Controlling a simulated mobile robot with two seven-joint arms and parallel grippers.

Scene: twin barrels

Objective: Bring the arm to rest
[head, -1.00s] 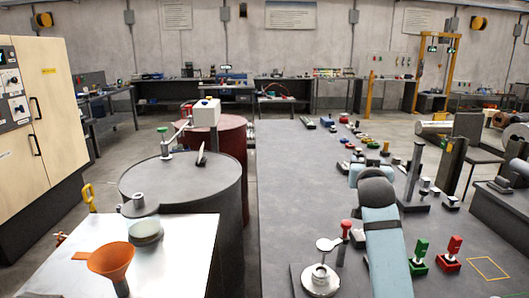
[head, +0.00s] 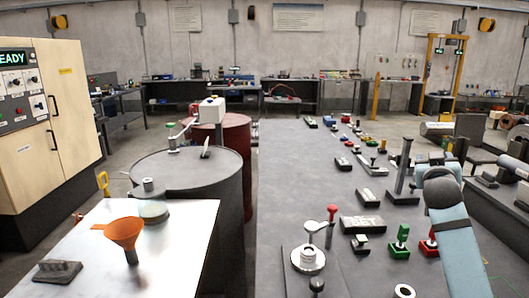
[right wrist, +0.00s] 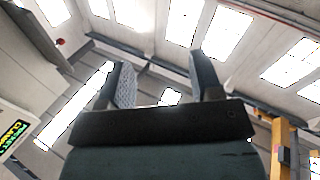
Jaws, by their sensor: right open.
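My right arm (head: 457,235) comes in at the lower right of the head view, over the right side of the long dark table. It is blue with a dark joint, and its gripper cannot be made out there. In the right wrist view my right gripper (right wrist: 162,82) points up toward the ceiling lights. Its two dark fingers stand wide apart with nothing between them. My left arm and gripper are not in view.
The long dark table (head: 285,215) carries a red-knobbed lever stand (head: 308,258), a dark lettered block (head: 362,224) and green and red pieces. Two barrels, one grey (head: 190,172) and one red (head: 237,135), stand left. An orange funnel (head: 124,232) is on a metal bench (head: 185,265).

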